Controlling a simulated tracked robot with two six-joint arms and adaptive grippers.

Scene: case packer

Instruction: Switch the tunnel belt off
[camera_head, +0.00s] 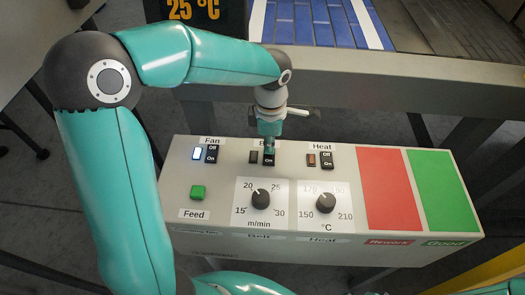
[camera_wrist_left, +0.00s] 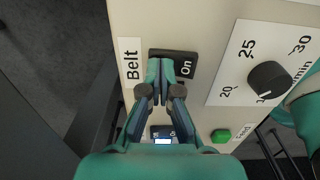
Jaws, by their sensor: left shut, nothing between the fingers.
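The black belt switch (camera_head: 269,160) is on the grey control box, under a label mostly hidden by my gripper. Its "On" half shows; the other half is covered by my fingers. My left gripper (camera_head: 269,147) points down at it, shut and empty. In the left wrist view the closed fingertips (camera_wrist_left: 159,66) are over the belt switch (camera_wrist_left: 185,67), beside its "On" mark and the "Belt" label (camera_wrist_left: 131,62). I cannot tell whether they touch or press it. The belt lamp (camera_head: 253,157) looks dark. My right gripper is not in view.
The fan switch (camera_head: 212,154) with its lit lamp (camera_head: 197,154) is left; the heat switch (camera_head: 327,160) is right. Below are a green feed button (camera_head: 198,192), the belt knob (camera_head: 261,199) and the heat knob (camera_head: 325,202). Red and green panels (camera_head: 390,188) lie right. A blue belt (camera_head: 312,22) is behind.

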